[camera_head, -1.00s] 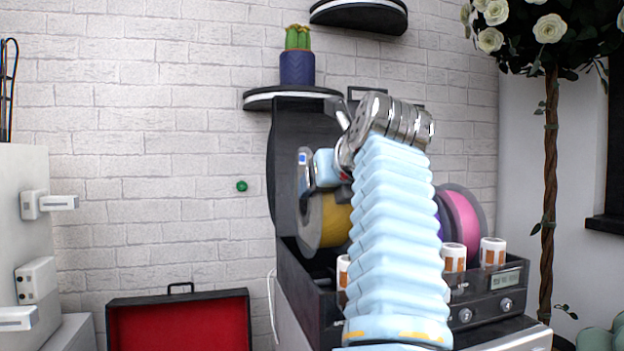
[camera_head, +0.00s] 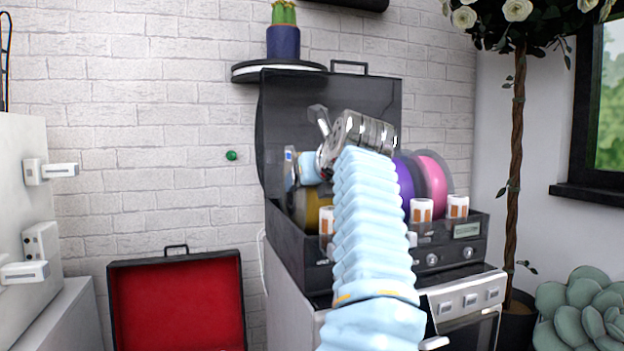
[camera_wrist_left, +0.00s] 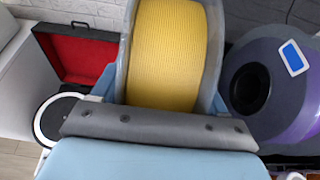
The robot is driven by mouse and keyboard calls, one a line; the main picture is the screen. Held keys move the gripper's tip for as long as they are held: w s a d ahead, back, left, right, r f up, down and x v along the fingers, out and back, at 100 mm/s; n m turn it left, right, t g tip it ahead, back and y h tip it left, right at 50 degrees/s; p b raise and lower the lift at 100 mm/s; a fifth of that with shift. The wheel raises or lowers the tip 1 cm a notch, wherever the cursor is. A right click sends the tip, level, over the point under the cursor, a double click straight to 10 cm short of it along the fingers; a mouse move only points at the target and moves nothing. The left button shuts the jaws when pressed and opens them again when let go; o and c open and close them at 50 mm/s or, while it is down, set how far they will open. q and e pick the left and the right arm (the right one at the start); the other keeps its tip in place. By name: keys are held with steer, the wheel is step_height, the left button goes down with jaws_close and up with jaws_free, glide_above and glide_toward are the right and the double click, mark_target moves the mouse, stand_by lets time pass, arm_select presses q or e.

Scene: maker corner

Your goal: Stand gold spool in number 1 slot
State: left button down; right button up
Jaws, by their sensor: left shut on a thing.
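The gold spool (camera_head: 312,207) has a yellow winding between clear grey flanges. It is upright at the left end of the black spool box (camera_head: 284,245), with its lower part hidden behind the box's front wall and a white-and-orange cylinder. My left gripper (camera_head: 311,170) is shut on it from above, and my arm hides part of it. In the left wrist view the yellow winding (camera_wrist_left: 167,55) fills the upper middle, beyond the jaws. Whether it touches the slot floor is hidden. No slot number is readable. My right gripper is out of view.
Purple (camera_head: 404,180) and pink (camera_head: 432,184) spools stand in the box to the right. White-and-orange cylinders (camera_head: 457,206) line its front. The raised dark lid (camera_head: 290,120) stands behind. An open red-lined case (camera_head: 180,305) is lower left. A shelf (camera_head: 278,70) holds a cactus pot.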

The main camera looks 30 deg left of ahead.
arm_select(q)
steer(key=shift+f+b, duration=0.3)
stand_by(0.6)
steer(key=shift+c, duration=0.2)
jaws_free()
steer(key=shift+o, duration=0.2)
steer(key=shift+f, duration=0.15)
steer(key=v, duration=1.4)
steer(key=shift+p, duration=0.35)
